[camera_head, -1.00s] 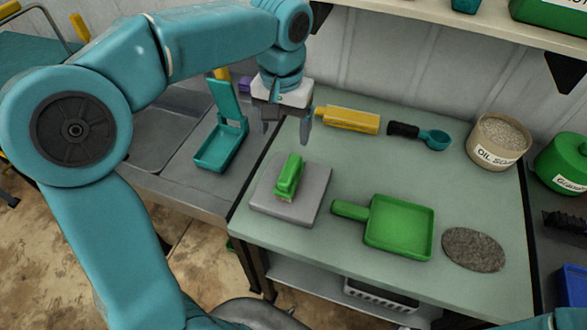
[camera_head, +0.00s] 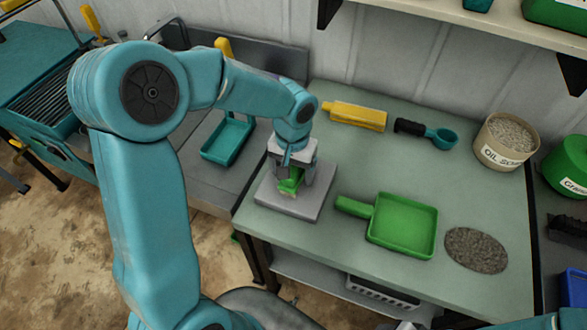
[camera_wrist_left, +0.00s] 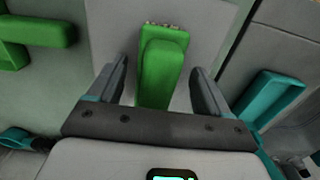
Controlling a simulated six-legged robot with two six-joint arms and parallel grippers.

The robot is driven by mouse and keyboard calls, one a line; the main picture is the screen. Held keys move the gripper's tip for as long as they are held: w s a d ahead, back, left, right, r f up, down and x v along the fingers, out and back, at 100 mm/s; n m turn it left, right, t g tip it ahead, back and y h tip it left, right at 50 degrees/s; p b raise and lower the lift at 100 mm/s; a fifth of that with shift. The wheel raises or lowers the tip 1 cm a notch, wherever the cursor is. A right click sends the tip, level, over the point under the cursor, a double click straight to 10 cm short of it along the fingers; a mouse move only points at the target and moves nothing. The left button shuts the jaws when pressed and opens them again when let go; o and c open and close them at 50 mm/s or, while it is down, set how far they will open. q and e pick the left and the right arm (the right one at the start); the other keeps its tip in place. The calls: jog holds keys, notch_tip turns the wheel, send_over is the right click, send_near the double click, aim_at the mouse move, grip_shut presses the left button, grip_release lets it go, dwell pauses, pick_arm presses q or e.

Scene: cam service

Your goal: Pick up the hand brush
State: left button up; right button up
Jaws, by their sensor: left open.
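The green hand brush (camera_head: 289,187) lies on a grey square pad (camera_head: 312,209) on the table. My left gripper (camera_head: 290,184) is over the brush and hides much of it in the head view. In the left wrist view, the brush (camera_wrist_left: 162,70) lies between the two spread fingers of my left gripper (camera_wrist_left: 165,85), with a gap on each side. The gripper is open and holds nothing. My right gripper is not in view.
A green dustpan (camera_head: 402,225) and a dark grey oval patch (camera_head: 476,250) lie right of the pad. A teal tray (camera_head: 228,141) is left.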

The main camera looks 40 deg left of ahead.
pick_arm(q)
jog(key=shift+w+d+f, duration=0.15)
jog(key=shift+w+f, duration=0.1)
jog(key=shift+f, duration=0.25)
jog(key=shift+s, duration=0.15)
jog(key=shift+c, duration=0.9)
jog(key=shift+s+r, duration=0.1)
jog(key=c, duration=1)
notch_tip(320, 180, up, 20)
